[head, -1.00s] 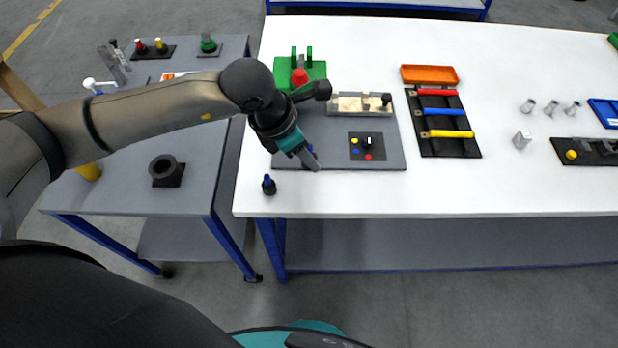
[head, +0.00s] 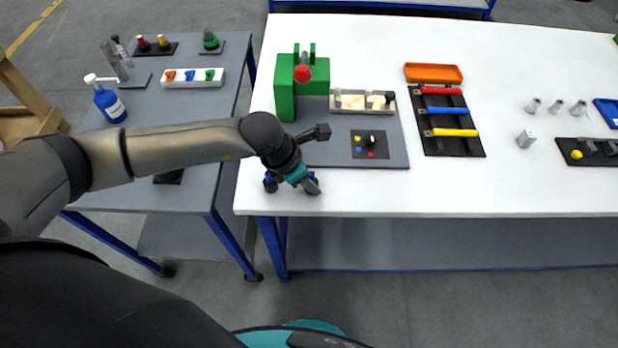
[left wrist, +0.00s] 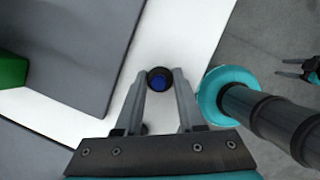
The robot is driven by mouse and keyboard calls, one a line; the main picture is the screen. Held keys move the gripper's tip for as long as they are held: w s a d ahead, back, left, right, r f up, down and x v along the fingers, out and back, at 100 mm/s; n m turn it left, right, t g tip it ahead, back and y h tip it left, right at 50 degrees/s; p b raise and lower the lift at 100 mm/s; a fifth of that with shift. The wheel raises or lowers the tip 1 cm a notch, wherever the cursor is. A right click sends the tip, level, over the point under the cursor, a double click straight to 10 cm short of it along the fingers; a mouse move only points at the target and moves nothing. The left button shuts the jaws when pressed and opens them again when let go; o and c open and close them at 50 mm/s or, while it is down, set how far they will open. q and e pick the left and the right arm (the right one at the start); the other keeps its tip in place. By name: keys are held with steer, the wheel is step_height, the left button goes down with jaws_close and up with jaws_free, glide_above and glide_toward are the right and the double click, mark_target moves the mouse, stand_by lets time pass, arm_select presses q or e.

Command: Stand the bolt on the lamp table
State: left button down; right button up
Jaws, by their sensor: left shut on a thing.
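My left gripper (head: 313,186) is low over the front left part of the white table (head: 400,195). In the left wrist view its fingers (left wrist: 158,82) are shut on a short dark piece with a blue end (left wrist: 158,84), which I take for the bolt. The blue end faces the wrist camera. In the head view the fingers mostly hide the piece, and I cannot tell whether it touches the table. A similar small dark piece with a blue top (head: 270,183) stands just left of the gripper, partly behind it.
Behind the gripper lies a grey board (head: 390,155) with a green block (head: 285,95) and a small black panel (head: 370,144). A black rack (head: 450,145) with coloured bars is to the right. A grey table (head: 195,115) stands left, beyond a gap. The white table's front middle is clear.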

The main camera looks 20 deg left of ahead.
arm_select(q)
steer(key=c, duration=1)
jaws_free()
steer(key=shift+f, duration=0.15)
steer(key=o, duration=0.5)
steer(key=shift+a+r, duration=0.1)
steer(key=shift+r, duration=0.45)
steer(key=p+v, duration=0.1)
steer(key=v, duration=1)
steer(key=shift+s+a+r, duration=0.1)
steer(key=shift+s, duration=0.05)
